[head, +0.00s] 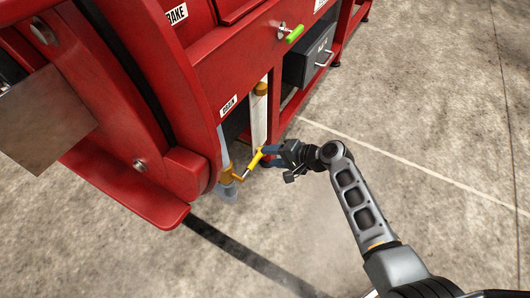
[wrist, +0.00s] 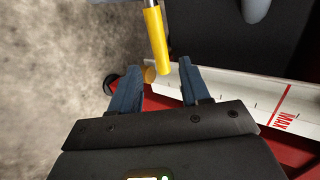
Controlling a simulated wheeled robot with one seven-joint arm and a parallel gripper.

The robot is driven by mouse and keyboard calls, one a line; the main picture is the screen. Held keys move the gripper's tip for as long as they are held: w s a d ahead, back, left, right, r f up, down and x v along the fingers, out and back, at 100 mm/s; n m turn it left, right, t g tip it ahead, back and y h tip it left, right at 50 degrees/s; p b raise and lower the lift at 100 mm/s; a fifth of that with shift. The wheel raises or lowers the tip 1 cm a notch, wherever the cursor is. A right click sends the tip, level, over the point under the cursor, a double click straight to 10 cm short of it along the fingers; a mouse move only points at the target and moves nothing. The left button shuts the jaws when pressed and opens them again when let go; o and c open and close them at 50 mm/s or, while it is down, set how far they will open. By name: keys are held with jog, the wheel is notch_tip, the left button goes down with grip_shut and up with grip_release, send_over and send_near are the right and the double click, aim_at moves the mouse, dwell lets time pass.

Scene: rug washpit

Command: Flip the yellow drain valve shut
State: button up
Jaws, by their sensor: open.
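The yellow drain valve (head: 236,177) sits low on the red machine, under a white label reading DRAIN (head: 229,105). Its yellow lever (head: 255,160) slants up and to the right from the valve body. In the wrist view the yellow lever (wrist: 156,40) comes down from the top edge, its tip between and just beyond my fingertips. My gripper (head: 272,157) is at the lever's end, with its two blue-grey fingers (wrist: 158,78) apart. I cannot tell whether a finger touches the lever.
The red machine (head: 190,70) fills the upper left. A green-handled lever (head: 294,34) and a dark box with a handle (head: 308,55) are farther along it. A white gauge strip marked MAX (wrist: 240,106) lies close behind my fingers. Concrete floor (head: 430,90) at right is clear.

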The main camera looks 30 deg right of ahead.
jog(key=v, duration=0.3)
jog(key=shift+p, duration=0.35)
jog(key=s+a+f+n+h, duration=0.1)
jog(key=s+n+h, duration=0.1)
jog(key=s, duration=0.7)
jog(key=s+f+n+h, duration=0.1)
jog(key=s+h, duration=0.2)
jog(key=s, duration=0.6)
jog(key=s+a+r+n+t+h, duration=0.15)
jog(key=s+r+n, duration=0.25)
jog(key=s+r, duration=0.75)
jog(key=s+a+r+n+t, duration=0.25)
jog(key=s+r, duration=0.25)
jog(key=r, duration=0.3)
jog(key=s+a+r+n+t, duration=0.1)
jog(key=s+r+n, duration=0.25)
jog(key=r, duration=0.55)
notch_tip(320, 180, up, 26)
jog(key=m+p, duration=0.1)
jog(key=p, duration=2.5)
jog(key=shift+s+a+y, duration=0.25)
jog(key=shift+s+y, duration=0.1)
jog(key=shift+s, duration=0.05)
